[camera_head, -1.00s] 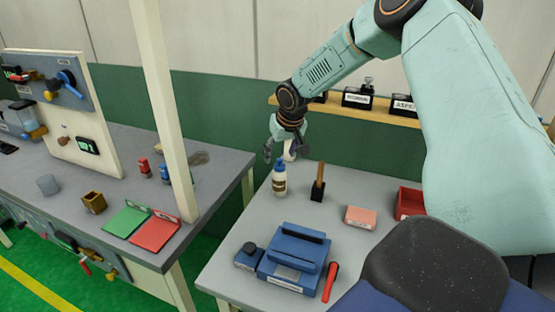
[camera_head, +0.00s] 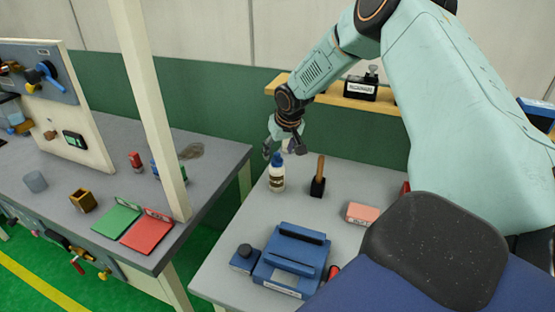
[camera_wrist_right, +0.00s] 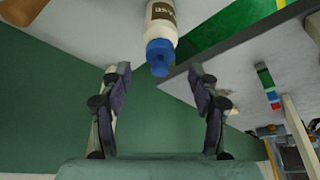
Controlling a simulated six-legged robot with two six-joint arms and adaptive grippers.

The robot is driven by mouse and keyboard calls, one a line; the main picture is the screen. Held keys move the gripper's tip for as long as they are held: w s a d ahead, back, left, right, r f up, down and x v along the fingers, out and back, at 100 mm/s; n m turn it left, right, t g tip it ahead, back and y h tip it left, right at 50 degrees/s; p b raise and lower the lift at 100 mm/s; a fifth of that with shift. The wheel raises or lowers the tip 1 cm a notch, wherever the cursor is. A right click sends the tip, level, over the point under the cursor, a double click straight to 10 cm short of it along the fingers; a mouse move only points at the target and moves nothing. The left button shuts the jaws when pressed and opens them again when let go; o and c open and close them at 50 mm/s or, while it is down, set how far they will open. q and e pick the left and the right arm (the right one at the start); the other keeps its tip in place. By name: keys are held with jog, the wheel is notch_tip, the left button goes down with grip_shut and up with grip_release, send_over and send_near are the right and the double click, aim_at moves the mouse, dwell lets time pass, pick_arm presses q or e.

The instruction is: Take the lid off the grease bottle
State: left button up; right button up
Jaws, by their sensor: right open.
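The grease bottle (camera_head: 277,181) is white with a dark label and a blue lid (camera_head: 278,159). It stands upright on the right-hand grey table, near the back left corner. In the right wrist view the bottle (camera_wrist_right: 164,18) points its blue lid (camera_wrist_right: 159,56) toward my gripper. My right gripper (camera_head: 283,149) is open and empty, just above the lid. In the wrist view its fingers (camera_wrist_right: 160,76) are spread on either side of the line to the lid, with gaps on both sides. My left gripper is not in view.
A black block with a wooden handle (camera_head: 319,178) stands close right of the bottle. A pink block (camera_head: 362,213) and a blue device (camera_head: 290,262) are nearer the front. A yellow shelf (camera_head: 327,98) with black boxes is behind. A white post (camera_head: 150,110) rises at the left.

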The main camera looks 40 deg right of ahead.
aim_at(277, 159)
jog(key=shift+b+x, duration=0.3)
jog(key=shift+x, duration=0.95)
jog(key=shift+s+f, duration=0.1)
jog(key=shift+f, duration=0.15)
jog(key=shift+c, duration=1.2)
jog(key=shift+a, duration=0.15)
jog(key=c, duration=0.5)
jog(key=shift+r, duration=0.2)
jog(key=shift+c, duration=0.5)
jog(key=shift+f, duration=0.1)
